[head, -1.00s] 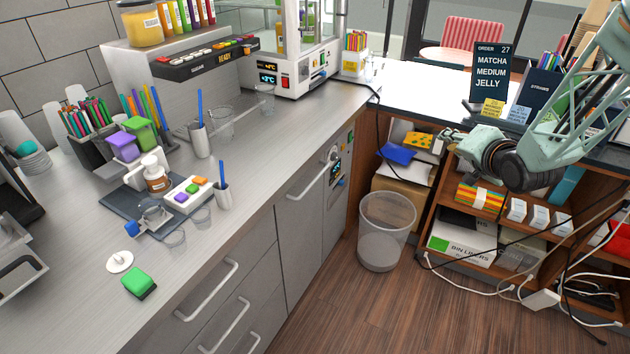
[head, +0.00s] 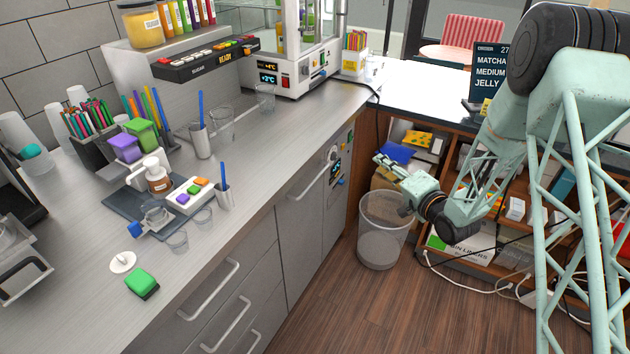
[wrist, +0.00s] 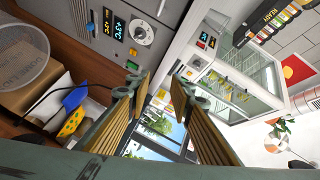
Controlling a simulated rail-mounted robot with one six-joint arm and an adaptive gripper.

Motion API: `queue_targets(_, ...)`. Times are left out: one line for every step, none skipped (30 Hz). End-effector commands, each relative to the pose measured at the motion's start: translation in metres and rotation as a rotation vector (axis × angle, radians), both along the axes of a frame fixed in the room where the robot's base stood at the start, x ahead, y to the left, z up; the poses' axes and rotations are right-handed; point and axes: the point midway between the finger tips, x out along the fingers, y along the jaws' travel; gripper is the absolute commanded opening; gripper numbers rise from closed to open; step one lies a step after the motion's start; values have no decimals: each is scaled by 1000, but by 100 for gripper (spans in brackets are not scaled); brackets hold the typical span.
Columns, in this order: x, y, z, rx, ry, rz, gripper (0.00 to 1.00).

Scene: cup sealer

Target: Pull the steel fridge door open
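The steel fridge door (head: 296,240) is a flat grey front under the counter, and it is closed. Its bar handle (head: 308,180) slants along the upper part of the door. Beside it is a narrow control panel (head: 338,168) with displays and a dial; the panel also shows in the wrist view (wrist: 125,35). My gripper (head: 378,158) is to the right of the door and handle, apart from both, above the bin. In the wrist view its two fingers (wrist: 158,88) are spread with nothing between them. I cannot make out the handle in the wrist view.
A clear waste bin (head: 382,235) stands on the floor beneath my gripper. Open shelves (head: 470,185) with boxes and cables are at the right. Drawers with bar handles (head: 210,290) are left of the door. The wooden floor (head: 330,310) before the door is clear.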

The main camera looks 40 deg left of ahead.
Motion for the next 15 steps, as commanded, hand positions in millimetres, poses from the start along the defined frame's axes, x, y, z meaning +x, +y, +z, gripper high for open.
queue_targets(-7,7,-9,20,14,13,21)
queue_targets(-11,10,-13,33,22,21,21)
queue_targets(-16,15,-19,53,34,32,21)
queue_targets(-20,18,-22,67,42,40,21)
queue_targets(-24,22,-26,81,49,49,21)
queue_targets(-29,26,-31,100,61,60,21)
queue_targets(-33,28,-35,113,70,67,21)
queue_targets(-38,31,-39,128,79,75,21)
queue_targets(-44,35,-44,147,92,87,21)
queue_targets(-48,38,-48,161,102,95,21)
queue_targets(-53,41,-52,174,110,104,21)
queue_targets(-59,44,-57,194,123,115,21)
queue_targets(-63,46,-61,207,134,122,21)
queue_targets(-68,48,-64,222,142,130,21)
queue_targets(-74,51,-69,241,157,141,21)
